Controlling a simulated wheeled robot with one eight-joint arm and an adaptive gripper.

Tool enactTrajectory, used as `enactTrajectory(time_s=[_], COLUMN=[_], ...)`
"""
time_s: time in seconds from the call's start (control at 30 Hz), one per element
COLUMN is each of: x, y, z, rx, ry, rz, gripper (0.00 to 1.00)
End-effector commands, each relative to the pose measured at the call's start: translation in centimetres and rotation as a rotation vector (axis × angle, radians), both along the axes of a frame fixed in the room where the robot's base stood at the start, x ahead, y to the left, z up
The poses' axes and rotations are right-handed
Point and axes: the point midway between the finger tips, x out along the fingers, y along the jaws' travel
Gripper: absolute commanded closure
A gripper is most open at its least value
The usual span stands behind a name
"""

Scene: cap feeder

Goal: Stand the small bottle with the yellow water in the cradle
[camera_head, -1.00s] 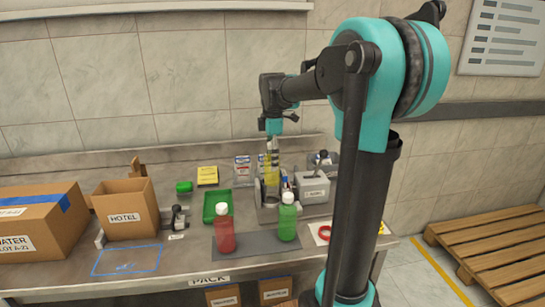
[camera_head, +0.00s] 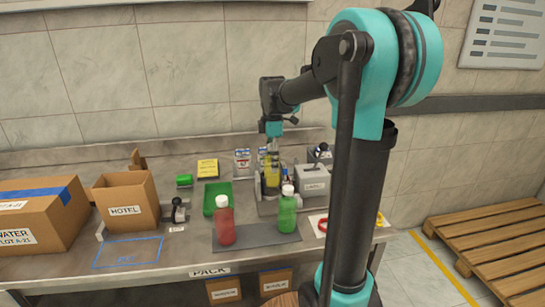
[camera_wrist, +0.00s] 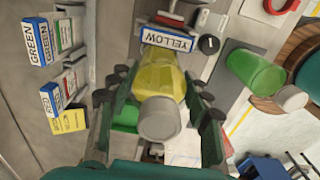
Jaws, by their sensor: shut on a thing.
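The small bottle with yellow water (camera_head: 271,174) is upright in my gripper (camera_head: 272,153). In the wrist view the yellow bottle (camera_wrist: 158,80) shows its grey cap toward me, with the fingers of my gripper (camera_wrist: 159,95) shut on either side of it. The grey metal cradle (camera_head: 267,206) is directly below and around the bottle's lower part in the head view. The bottle's base is hidden there, so I cannot tell whether it touches the cradle floor.
A red bottle (camera_head: 224,226) and a green bottle (camera_head: 287,214) stand on a dark mat (camera_head: 257,242) in front. A grey labelled machine (camera_head: 313,182) is close on the right. A green tray (camera_head: 226,190) lies left of the cradle. Cardboard boxes (camera_head: 125,208) stand farther left.

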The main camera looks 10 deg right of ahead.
Motion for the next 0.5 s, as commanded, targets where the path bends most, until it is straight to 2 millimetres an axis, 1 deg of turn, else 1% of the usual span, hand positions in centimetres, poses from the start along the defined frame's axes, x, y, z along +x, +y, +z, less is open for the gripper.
enactTrajectory(time_s=[0.3, 0.5], x=[0.0, 0.0], y=[0.0, 0.0], z=[-1.9, -2.3], rx=[0.000, 0.000], ry=[0.000, 0.000], rz=[0.000, 0.000], gripper=[0.90, 0.90])
